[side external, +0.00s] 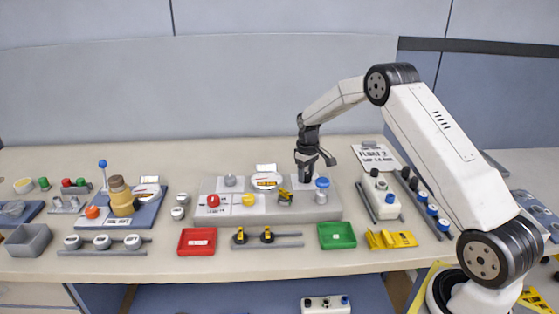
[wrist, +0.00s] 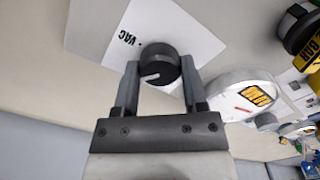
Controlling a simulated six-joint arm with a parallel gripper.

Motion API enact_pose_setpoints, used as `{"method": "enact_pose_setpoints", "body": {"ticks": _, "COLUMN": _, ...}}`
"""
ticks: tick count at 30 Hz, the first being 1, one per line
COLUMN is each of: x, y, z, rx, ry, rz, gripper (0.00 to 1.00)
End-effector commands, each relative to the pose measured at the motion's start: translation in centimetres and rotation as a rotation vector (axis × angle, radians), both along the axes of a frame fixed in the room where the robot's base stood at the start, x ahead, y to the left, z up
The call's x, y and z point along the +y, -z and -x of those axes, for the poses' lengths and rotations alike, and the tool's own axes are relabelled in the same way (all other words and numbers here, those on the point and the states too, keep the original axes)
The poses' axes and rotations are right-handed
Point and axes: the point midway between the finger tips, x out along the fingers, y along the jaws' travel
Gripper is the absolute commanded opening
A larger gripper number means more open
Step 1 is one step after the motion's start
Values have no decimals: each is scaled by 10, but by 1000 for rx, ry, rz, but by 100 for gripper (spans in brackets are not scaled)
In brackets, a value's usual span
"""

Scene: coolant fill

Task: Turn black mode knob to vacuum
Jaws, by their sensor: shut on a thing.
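The black mode knob (wrist: 158,62) is a round dark knob with a white pointer mark, seen in the wrist view. The mark lies at its lower left, near one finger. My gripper (wrist: 161,80) is shut on the knob, with one finger on each side. A white label (wrist: 130,35) printed "VAC" lies beside and partly under the knob; the rest of its print is hidden or out of frame. In the side view my gripper (side external: 306,178) points down at the right back of the grey panel (side external: 330,210), and it hides the knob there.
A white round gauge (wrist: 243,93) sits right of my fingers in the wrist view. In the side view, a yellow-and-black part (side external: 285,196) and a blue-capped post (side external: 322,190) stand close to my gripper. Red (side external: 197,241) and green (side external: 337,235) trays lie in front.

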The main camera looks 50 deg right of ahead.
Motion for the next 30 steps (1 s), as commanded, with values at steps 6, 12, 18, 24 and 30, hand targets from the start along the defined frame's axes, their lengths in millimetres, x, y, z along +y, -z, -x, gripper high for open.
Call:
{"method": "enact_pose_setpoints", "body": {"ticks": 6, "x": 0, "y": 0, "z": 1, "rx": 5, "ry": 205, "rz": -1, "gripper": 0}}
{"method": "enact_pose_setpoints", "body": {"ticks": 12, "x": 0, "y": 0, "z": 2, "rx": 6, "ry": 395, "rz": -2, "gripper": 0}}
{"method": "enact_pose_setpoints", "body": {"ticks": 18, "x": 0, "y": 1, "z": 2, "rx": 6, "ry": 584, "rz": -1, "gripper": 0}}
{"method": "enact_pose_setpoints", "body": {"ticks": 24, "x": 0, "y": 1, "z": 2, "rx": 7, "ry": 754, "rz": -1, "gripper": 0}}
{"method": "enact_pose_setpoints", "body": {"ticks": 30, "x": 0, "y": 1, "z": 2, "rx": 7, "ry": 875, "rz": -1, "gripper": 0}}
